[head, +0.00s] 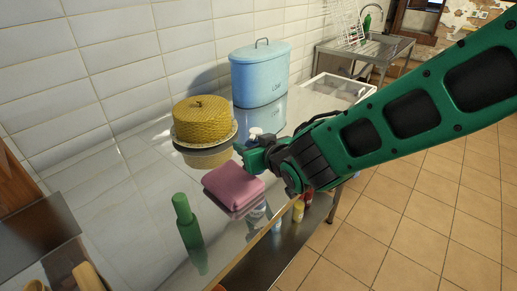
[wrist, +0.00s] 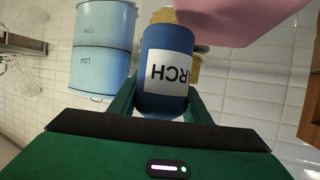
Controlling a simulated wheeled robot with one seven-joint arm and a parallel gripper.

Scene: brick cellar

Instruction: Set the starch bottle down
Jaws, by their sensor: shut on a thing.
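The starch bottle (wrist: 165,60) is blue with a white label whose lettering appears upside down in the wrist view. My gripper (wrist: 163,103) is shut on it, with one green finger on each side. In the head view my gripper (head: 250,155) is over the shiny counter (head: 140,195), just behind the folded pink cloth (head: 234,187). A small pale top (head: 256,132), probably the bottle's, shows above the gripper there; the rest is hidden. I cannot tell whether the bottle's base touches the counter. The pink cloth (wrist: 235,18) also shows close by in the wrist view.
A blue lidded loaf bin (head: 260,75) stands further back. A green bottle (head: 185,222) stands near the front edge. A white divided tray (head: 338,88) is back right.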

